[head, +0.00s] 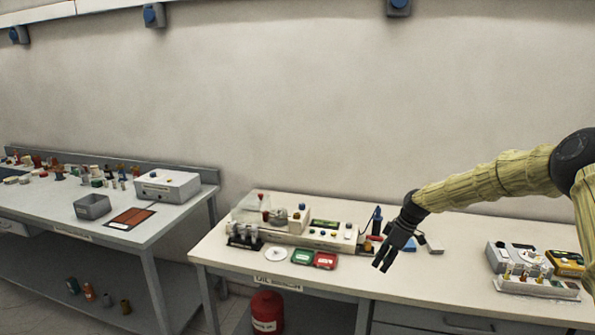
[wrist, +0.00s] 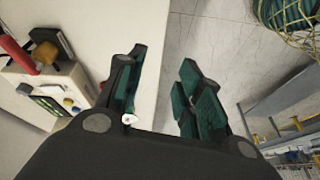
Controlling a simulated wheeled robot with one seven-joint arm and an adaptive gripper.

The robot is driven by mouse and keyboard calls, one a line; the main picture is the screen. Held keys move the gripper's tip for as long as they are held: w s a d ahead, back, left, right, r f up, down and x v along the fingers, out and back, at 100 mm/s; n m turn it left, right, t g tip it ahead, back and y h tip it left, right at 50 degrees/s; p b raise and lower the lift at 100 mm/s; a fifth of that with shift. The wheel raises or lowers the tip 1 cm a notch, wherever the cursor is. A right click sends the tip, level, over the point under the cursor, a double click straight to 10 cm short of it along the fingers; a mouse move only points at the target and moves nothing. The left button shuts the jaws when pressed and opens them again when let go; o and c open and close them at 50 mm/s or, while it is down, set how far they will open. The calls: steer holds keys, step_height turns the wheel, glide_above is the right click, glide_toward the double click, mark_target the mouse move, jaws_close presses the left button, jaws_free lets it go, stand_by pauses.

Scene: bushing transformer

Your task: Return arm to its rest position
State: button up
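My arm comes in from the right edge in the head view, wrapped in a yellow sleeve. My gripper (head: 381,267) is black and hangs above the right bench (head: 400,285), near its front edge, with the fingers pointing down. In the wrist view the two fingers (wrist: 165,95) have green inner pads and stand apart. Nothing is held between them. Between and beyond the fingers I see the bench edge and the grey floor.
A beige test device (head: 315,238) with knobs stands left of my gripper. Green (head: 303,257) and red (head: 326,260) trays lie before it. Instruments (head: 520,258) and a white rack (head: 538,287) stand at right. A left bench (head: 125,235) holds small parts. A red canister (head: 267,310) stands below.

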steer(key=shift+m, duration=0.6)
steer(key=s+a+f, duration=0.1)
steer(key=f, duration=0.2)
steer(key=s+a+f, duration=0.1)
steer(key=s+f, duration=0.1)
steer(key=f, duration=0.1)
steer(key=s+a+f, duration=0.1)
steer(key=f, duration=0.2)
steer(key=shift+s+a+f+b, duration=0.2)
steer(key=shift+a+b, duration=0.15)
steer(key=shift+b, duration=0.05)
steer(key=s+a+f+m+h+b, duration=0.1)
steer(key=s+a+f+m+b, duration=0.15)
steer(key=s+f, duration=0.95)
steer(key=s+a+f+m+b, duration=0.1)
steer(key=s+a+f+m, duration=0.25)
steer(key=s+f, duration=0.8)
steer(key=s+d+f+m+h+b, duration=0.1)
steer(key=s+d+f+m, duration=0.1)
steer(key=s, duration=1.4)
steer(key=s+d+f+m+g+h+b, duration=0.1)
steer(key=s+d+f+m+h+b, duration=0.1)
steer(key=s, duration=1.4)
steer(key=shift+s+d+f+m, duration=0.3)
steer(key=shift+d+f+m, duration=0.05)
steer(key=shift+f+m, duration=0.6)
